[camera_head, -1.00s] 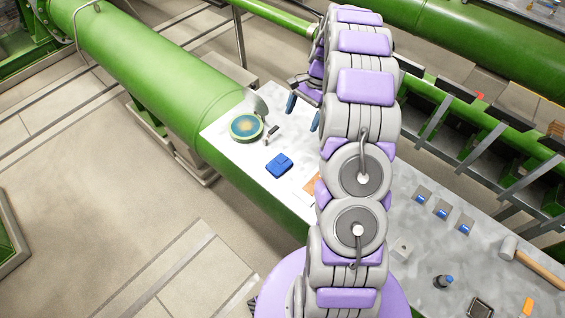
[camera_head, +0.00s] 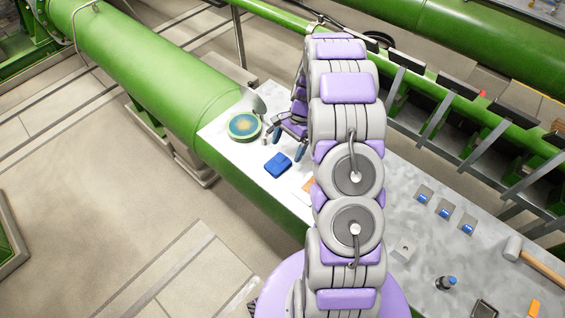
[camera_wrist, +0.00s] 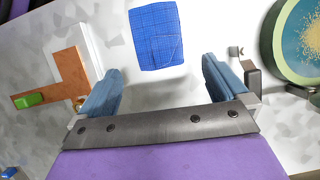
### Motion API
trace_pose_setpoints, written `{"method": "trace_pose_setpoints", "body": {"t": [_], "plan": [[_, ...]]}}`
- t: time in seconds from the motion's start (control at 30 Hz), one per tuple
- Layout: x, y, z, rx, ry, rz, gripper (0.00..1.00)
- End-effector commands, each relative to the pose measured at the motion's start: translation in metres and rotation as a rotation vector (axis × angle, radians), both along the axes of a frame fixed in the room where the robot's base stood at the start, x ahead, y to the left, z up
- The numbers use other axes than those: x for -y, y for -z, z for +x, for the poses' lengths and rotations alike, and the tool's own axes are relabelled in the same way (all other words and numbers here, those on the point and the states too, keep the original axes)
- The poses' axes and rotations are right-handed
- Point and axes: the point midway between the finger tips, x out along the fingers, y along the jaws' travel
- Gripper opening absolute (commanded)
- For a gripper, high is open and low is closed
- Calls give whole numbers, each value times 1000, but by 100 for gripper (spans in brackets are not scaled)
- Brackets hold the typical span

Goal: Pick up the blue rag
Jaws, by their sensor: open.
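The blue rag (camera_head: 278,164) lies folded and flat on the pale tabletop (camera_head: 232,140), near its left edge. In the wrist view the rag (camera_wrist: 157,36) shows a fine grid pattern and lies ahead of the fingers, centred between them. My gripper (camera_head: 287,147) is open and empty, above the table just right of the rag. In the wrist view its two blue fingertips (camera_wrist: 160,82) are apart, with bare tabletop between them. The rag is not between the fingers. My arm hides part of the table in the head view.
A round green dish (camera_head: 244,127) with a blue and tan inside stands behind the rag. An orange-brown piece (camera_wrist: 68,78) with a green part lies left in the wrist view. A mallet (camera_head: 513,248) and a small bottle (camera_head: 446,283) lie far right.

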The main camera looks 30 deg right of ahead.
Motion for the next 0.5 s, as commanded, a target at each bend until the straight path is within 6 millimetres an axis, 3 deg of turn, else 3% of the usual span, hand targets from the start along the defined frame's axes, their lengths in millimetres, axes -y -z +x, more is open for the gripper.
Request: {"method": "trace_pose_setpoints", "body": {"t": [0.13, 0.3, 0.5], "plan": [[-15, 17, -7, -8, -5, 0, 100], [-15, 40, -9, -6, -3, 9, 100], [-9, 44, -10, -3, -2, 15, 100]]}}
